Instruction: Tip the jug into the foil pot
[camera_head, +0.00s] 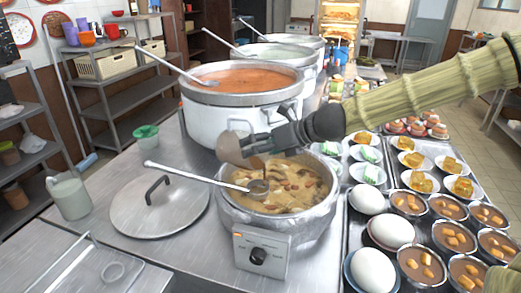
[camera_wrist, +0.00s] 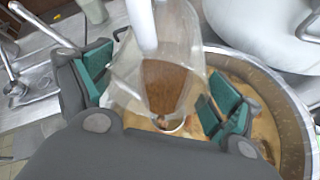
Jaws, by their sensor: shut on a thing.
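The foil pot (camera_head: 318,221) stands at the front of the counter, a silvery pot with a crinkled wall and a control box on its front. It holds yellowish congee with brown pieces. My gripper (camera_head: 262,143) is over the pot's back left rim, shut on a clear jug (camera_head: 233,150) with brown contents. In the wrist view the jug (camera_wrist: 170,85) sits between the teal finger pads, with brown matter inside, and the pot rim (camera_wrist: 291,105) curves behind it. The jug looks tilted over the pot.
A ladle (camera_head: 196,175) rests in the foil pot, its handle sticking out left. A metal lid (camera_head: 155,207) lies left of it. A large white pot (camera_head: 222,116) of red soup stands close behind. A milky jug (camera_head: 70,196) stands far left.

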